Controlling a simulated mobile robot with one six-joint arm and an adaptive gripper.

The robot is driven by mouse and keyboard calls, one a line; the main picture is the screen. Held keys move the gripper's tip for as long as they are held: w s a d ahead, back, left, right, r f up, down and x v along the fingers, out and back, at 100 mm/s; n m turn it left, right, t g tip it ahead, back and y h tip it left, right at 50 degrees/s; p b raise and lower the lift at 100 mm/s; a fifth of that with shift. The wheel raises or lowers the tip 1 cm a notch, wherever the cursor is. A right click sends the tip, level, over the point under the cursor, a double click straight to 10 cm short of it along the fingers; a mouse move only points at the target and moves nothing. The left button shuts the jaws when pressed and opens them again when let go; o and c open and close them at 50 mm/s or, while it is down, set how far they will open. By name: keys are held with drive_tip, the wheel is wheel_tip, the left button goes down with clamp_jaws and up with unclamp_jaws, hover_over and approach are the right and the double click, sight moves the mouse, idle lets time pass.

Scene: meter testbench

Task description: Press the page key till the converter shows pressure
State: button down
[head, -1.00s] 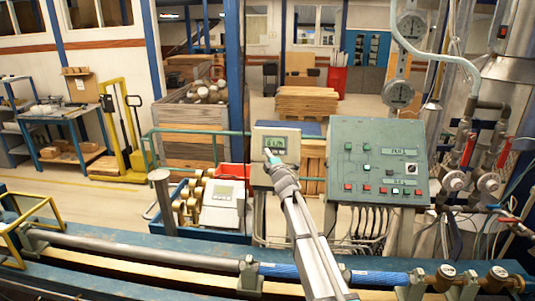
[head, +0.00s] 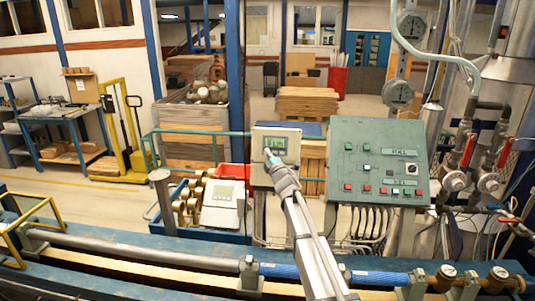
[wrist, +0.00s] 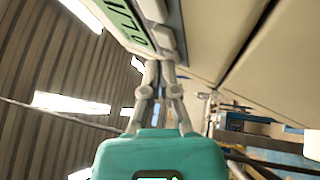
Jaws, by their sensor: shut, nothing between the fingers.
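The converter (head: 258,176) is a pale box with a small display (head: 276,143), mounted behind the long pipe bench. My gripper (head: 270,157) is in front of its face, just below the display in the head view. In the wrist view the shut fingers (wrist: 157,66) meet in a point close to the lower edge of the converter's face. The greenish display (wrist: 128,18) there shows dark digits, tilted and cut off by the frame, so I cannot read a unit. The page key is hidden or too small to tell, and I cannot tell whether the fingertips touch it.
A green sloped control panel (head: 378,140) with coloured buttons stands right of the converter. A blue crate (head: 172,222) with brass meters and a white device (head: 221,207) is to the left. The pipe bench (head: 140,263) runs across the front.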

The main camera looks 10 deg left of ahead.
drive_tip(key=shift+w, duration=0.15)
idle(0.7)
drive_tip(key=shift+s+r, duration=0.2)
drive_tip(key=shift+s, duration=0.55)
drive_tip(key=shift+w, duration=0.15)
drive_tip(key=shift+w+f, duration=0.15)
drive_tip(key=shift+w, duration=0.1)
drive_tip(key=shift+w+f, duration=0.1)
drive_tip(key=shift+w, duration=0.25)
idle(1.1)
drive_tip(key=shift+s, duration=0.1)
drive_tip(key=shift+s+r, duration=0.25)
drive_tip(key=shift+s, duration=0.4)
drive_tip(key=shift+s+p, duration=0.15)
drive_tip(key=shift+p, duration=0.15)
